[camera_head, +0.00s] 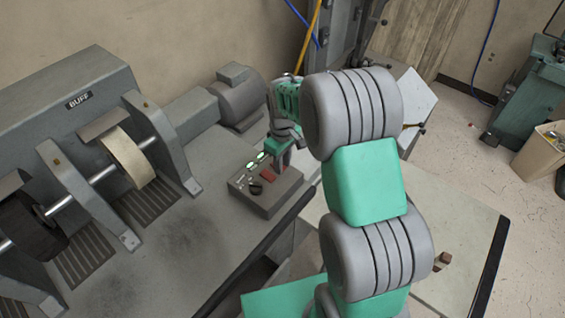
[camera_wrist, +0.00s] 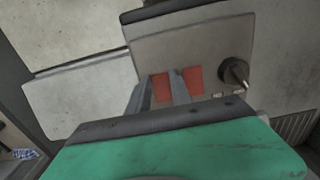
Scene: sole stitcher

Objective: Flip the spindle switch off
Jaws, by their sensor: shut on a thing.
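A grey control box (camera_head: 265,199) sits on the machine bench. It carries a black knob (camera_head: 254,188), green lights (camera_head: 253,166) and a red switch (camera_head: 268,176) beside the knob. In the wrist view, this red switch (camera_wrist: 193,80) lies just outside my fingers, on the knob (camera_wrist: 235,73) side. A second red switch (camera_wrist: 160,88), farther from the knob, is between the two fingers. My gripper (camera_head: 282,160) reaches down onto the box and is shut on this second switch. I cannot read which switch is labelled spindle, nor tell their on or off positions.
The buffing machine (camera_head: 85,100) with a pale wheel (camera_head: 126,160) and a dark wheel (camera_head: 30,222) stands at left. A motor (camera_head: 240,103) stands behind the box. A pale table (camera_head: 460,245) is at right. The bench's front middle is clear.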

